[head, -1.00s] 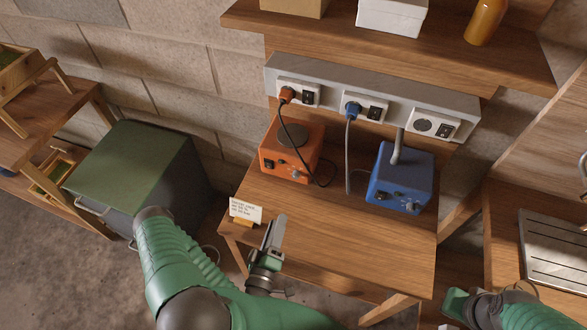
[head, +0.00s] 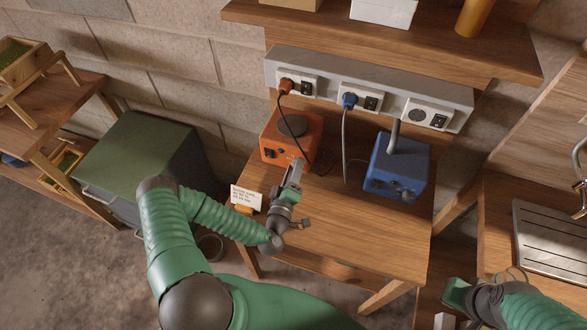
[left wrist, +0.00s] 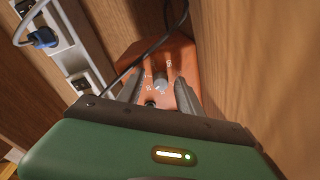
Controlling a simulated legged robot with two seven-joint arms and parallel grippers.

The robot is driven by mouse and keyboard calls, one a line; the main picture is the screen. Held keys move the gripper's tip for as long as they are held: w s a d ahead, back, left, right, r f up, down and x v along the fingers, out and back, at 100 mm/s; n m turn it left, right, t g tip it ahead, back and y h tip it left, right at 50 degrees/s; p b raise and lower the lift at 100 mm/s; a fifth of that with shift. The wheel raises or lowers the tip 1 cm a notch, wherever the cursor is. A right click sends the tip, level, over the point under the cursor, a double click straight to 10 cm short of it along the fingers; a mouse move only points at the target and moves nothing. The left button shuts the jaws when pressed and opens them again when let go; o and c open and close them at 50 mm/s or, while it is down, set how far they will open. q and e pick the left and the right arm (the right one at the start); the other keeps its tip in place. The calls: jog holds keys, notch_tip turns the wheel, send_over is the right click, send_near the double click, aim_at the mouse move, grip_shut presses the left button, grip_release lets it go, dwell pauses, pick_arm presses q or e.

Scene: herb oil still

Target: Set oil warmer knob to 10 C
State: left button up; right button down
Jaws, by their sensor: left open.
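The orange box (head: 292,135), which I take to be the oil warmer, stands at the back left of the small wooden table, with a dark round plate on top. In the left wrist view its front shows a grey knob (left wrist: 160,80) with white scale marks around it; the exact setting is too small to read. My left gripper (head: 296,168) is open in front of that face. In the left wrist view the open fingers (left wrist: 157,92) lie on either side of the knob; contact cannot be told. My right gripper (head: 456,294) shows only partly at the lower right, its fingers unclear.
A blue box (head: 398,168) with a grey pipe stands right of the orange one. Cables run up to a socket strip (head: 368,88). A small white card (head: 246,197) stands at the table's left edge. The front of the wooden table (head: 365,235) is clear.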

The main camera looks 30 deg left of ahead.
pick_arm(q)
jog(key=shift+c, duration=1.4)
jog(key=shift+a, duration=0.35)
grip_shut()
jog(key=shift+d, duration=0.15)
